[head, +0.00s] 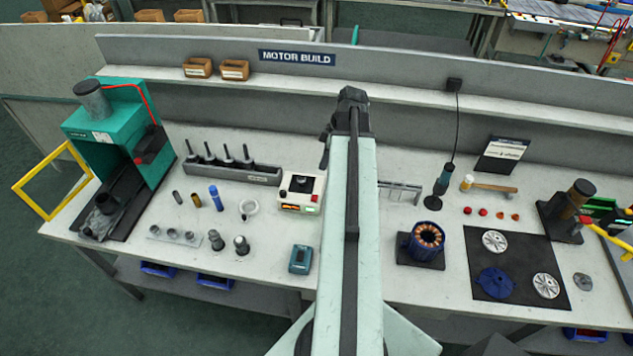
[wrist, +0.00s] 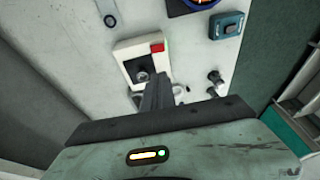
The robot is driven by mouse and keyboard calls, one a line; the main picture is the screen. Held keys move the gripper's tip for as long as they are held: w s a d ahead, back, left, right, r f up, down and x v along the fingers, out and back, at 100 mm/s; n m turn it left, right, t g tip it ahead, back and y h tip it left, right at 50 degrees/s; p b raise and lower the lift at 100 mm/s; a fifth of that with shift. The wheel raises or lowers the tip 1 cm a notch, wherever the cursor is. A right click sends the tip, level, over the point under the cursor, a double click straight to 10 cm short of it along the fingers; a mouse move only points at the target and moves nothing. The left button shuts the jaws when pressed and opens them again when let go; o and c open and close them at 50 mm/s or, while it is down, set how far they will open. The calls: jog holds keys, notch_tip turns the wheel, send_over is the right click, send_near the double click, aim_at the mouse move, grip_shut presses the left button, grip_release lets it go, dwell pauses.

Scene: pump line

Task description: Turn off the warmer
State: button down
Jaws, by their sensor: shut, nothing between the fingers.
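The warmer is a small cream box (head: 301,187) with a dark round well on top, left of my arm in the head view. Its front shows a lit orange display, a red part and a small green light. In the wrist view, the warmer (wrist: 128,52) is at upper middle with a red switch (wrist: 157,48) at its corner. My gripper (wrist: 158,80) is shut and empty, its fingers overlapping the warmer's edge beside the well. Whether they touch it cannot be told. In the head view, my arm hides most of the gripper.
A green press (head: 115,135) is at far left. A copper-wound stator (head: 428,238) sits right of my arm.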

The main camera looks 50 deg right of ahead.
jog(key=shift+f, duration=0.1)
jog(key=b, duration=1.3)
send_near(312, 198)
jog(key=x, duration=0.5)
jog(key=shift+w+f, duration=0.1)
jog(key=shift+a+f+b, duration=0.15)
jog(key=shift+f+b, duration=0.35)
jog(key=shift+r, duration=0.1)
